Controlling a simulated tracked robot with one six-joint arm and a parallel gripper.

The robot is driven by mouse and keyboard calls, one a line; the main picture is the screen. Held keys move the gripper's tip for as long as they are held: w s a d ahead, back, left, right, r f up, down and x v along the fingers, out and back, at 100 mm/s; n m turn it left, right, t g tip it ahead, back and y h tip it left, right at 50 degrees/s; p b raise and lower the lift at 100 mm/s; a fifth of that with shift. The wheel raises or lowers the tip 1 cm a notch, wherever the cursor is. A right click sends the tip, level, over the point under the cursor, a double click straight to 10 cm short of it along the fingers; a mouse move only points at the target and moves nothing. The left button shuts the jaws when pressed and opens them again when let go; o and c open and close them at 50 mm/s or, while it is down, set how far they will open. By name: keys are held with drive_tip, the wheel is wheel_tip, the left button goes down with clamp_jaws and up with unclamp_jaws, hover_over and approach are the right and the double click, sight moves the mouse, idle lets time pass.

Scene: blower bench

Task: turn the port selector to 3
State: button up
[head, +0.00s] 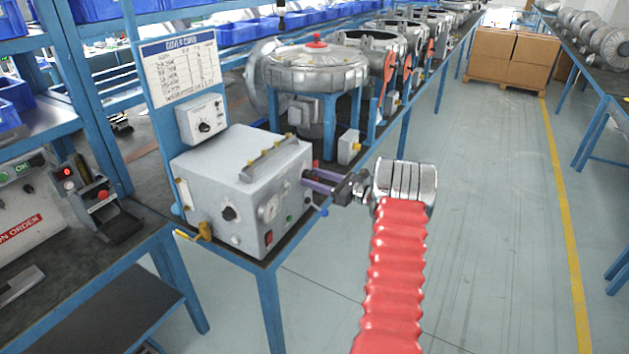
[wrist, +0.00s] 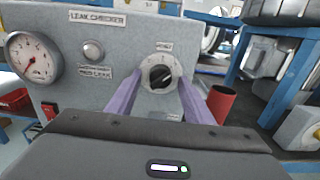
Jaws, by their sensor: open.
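The port selector (wrist: 160,73) is a round knob with a pale ring and dark centre, on the grey leak checker's panel in the wrist view. Its numbers and setting are too small to read. My gripper (wrist: 159,88) is open, with one purple finger on each side of the selector. I cannot tell whether the fingers touch it. In the head view, my gripper (head: 318,181) reaches the right end of the leak checker (head: 225,165) and hides the selector there.
A gauge (wrist: 33,58) and a round lamp or button (wrist: 93,51) are left of the selector. A red cylinder (wrist: 221,104) stands right of my fingers. A yellow-handled valve (head: 203,231) is at the box's front left. The aisle floor (head: 490,220) is clear.

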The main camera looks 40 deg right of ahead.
drive_tip(key=v, duration=1.3)
drive_tip(key=shift+s, duration=0.4)
drive_tip(key=shift+d, duration=0.1)
